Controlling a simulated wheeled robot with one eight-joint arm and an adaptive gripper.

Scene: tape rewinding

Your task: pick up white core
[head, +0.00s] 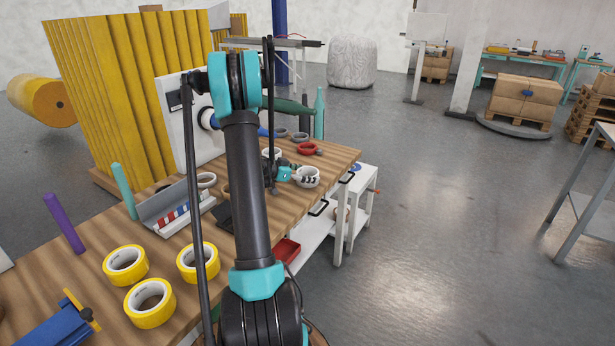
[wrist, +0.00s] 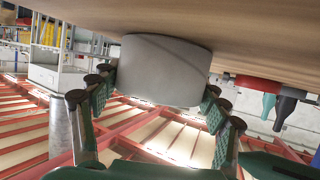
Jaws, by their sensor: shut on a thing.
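The white core (head: 309,183) is a short, pale, hollow cylinder near the table's right edge in the head view. My gripper (head: 303,174) reaches it from the left, with dark finger parts showing across its near side. In the wrist view the core (wrist: 165,68) shows as a plain grey-white cylinder between the green padded fingers of my gripper (wrist: 161,84). The fingers are shut on its two sides. The core's edge is against or very near the wooden surface; I cannot tell whether it touches. My arm hides part of the table in the head view.
The wooden table (head: 85,296) holds several yellow tape rolls (head: 150,303), a grey tray (head: 172,214) and a red roll (head: 306,149). Another white ring (head: 271,152) lies behind my gripper. A white panel (head: 182,118) stands at the back.

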